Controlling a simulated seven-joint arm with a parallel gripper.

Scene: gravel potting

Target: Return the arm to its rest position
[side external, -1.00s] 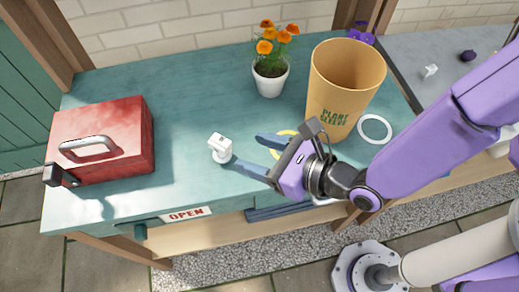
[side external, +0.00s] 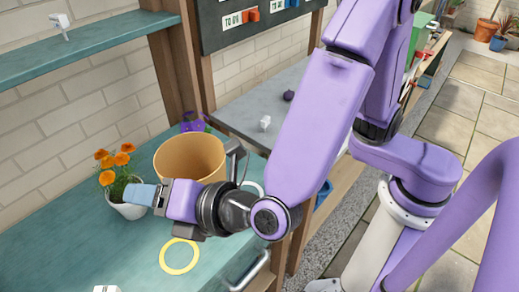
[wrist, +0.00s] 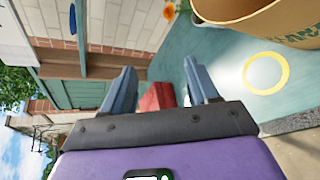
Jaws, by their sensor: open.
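My purple gripper (side external: 150,195) is held above the teal bench (side external: 122,242), pointing left in the side view. In the wrist view its two blue fingers (wrist: 159,75) are spread apart with nothing held between them. The side view shows mostly one fingertip; the other is hidden. The gripper overlaps the front of the tan plant-sleeve bin (side external: 188,158) in the picture. A red box (wrist: 157,97) shows beyond the fingers in the wrist view.
Orange flowers in a white pot (side external: 128,209) stand left of the bin. A yellow ring (side external: 179,256) lies flat on the bench. A shelf (side external: 95,45) juts out at upper left. A grey counter (side external: 262,108) lies behind the arm.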

